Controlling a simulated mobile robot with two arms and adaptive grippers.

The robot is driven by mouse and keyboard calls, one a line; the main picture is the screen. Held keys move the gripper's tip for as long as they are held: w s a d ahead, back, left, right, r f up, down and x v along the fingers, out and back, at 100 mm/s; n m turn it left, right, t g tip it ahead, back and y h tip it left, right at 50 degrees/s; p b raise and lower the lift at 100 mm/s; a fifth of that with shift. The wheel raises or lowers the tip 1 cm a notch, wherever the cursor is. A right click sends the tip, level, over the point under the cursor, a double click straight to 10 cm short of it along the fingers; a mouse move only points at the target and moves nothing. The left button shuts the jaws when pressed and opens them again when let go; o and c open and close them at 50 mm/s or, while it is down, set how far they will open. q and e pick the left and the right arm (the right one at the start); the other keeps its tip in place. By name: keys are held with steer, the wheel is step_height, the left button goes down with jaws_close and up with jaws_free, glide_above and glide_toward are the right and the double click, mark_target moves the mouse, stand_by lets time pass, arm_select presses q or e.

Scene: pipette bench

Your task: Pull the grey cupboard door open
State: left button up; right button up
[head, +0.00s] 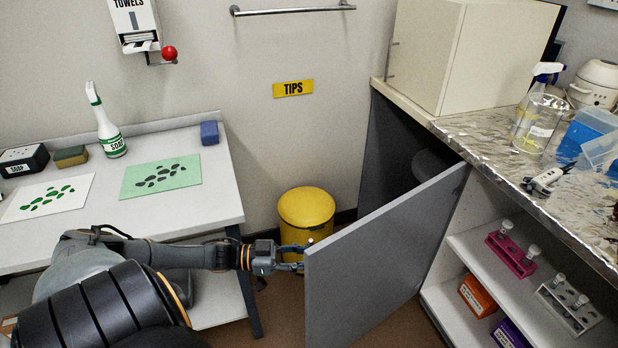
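The grey cupboard door (375,262) stands swung well out from the cupboard under the right-hand counter. The dark inside of the cupboard (396,145) shows behind it. My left gripper (298,256) is at the door's free edge, on the left, with its fingertips right against or just behind that edge. The door hides part of the fingers, so I cannot tell whether they touch it or grip anything. No handle shows on the visible face. My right gripper is out of view.
A yellow bin (306,209) stands by the wall just behind my gripper. A white table (215,190) with a soap bottle (108,132) is on the left. Open shelves (475,240) with racks are right of the door. Brown floor (400,328) shows below the door.

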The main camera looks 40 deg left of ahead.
arm_select(q)
steer(key=shift+w, duration=0.1)
steer(key=v, duration=1.2)
steer(key=shift+r, duration=0.1)
